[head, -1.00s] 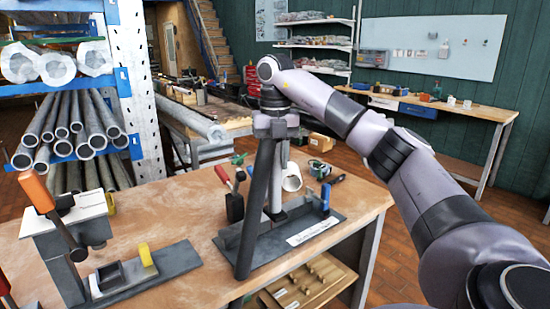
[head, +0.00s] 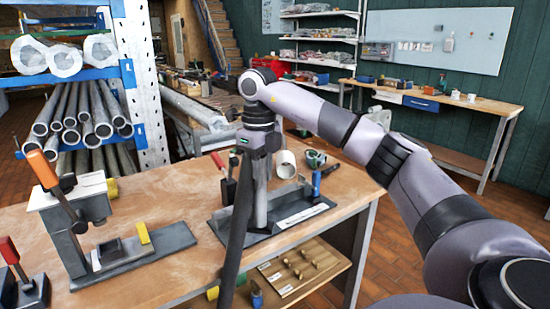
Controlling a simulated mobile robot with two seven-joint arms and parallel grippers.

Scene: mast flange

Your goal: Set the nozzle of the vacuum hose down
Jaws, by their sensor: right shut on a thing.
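My right gripper (head: 258,143) points down above the workbench, shut on the top of the vacuum hose's nozzle. The nozzle is an upright, light grey metal tube (head: 260,190) below the gripper. Its lower end overlaps the front part of a dark grey holder plate (head: 230,222) with a white label; I cannot tell whether it touches. A thick dark hose (head: 237,225) hangs from beside the gripper, down past the bench's front edge. The fingertips are hard to make out. My left gripper is not in view.
The wooden workbench (head: 165,205) has bare room between the holder and a grey clamp fixture (head: 75,225) with an orange handle. A red-and-black tool (head: 226,180), a white ring (head: 286,164) and a green tool (head: 315,159) lie behind. A pegged board (head: 303,268) is on the lower shelf.

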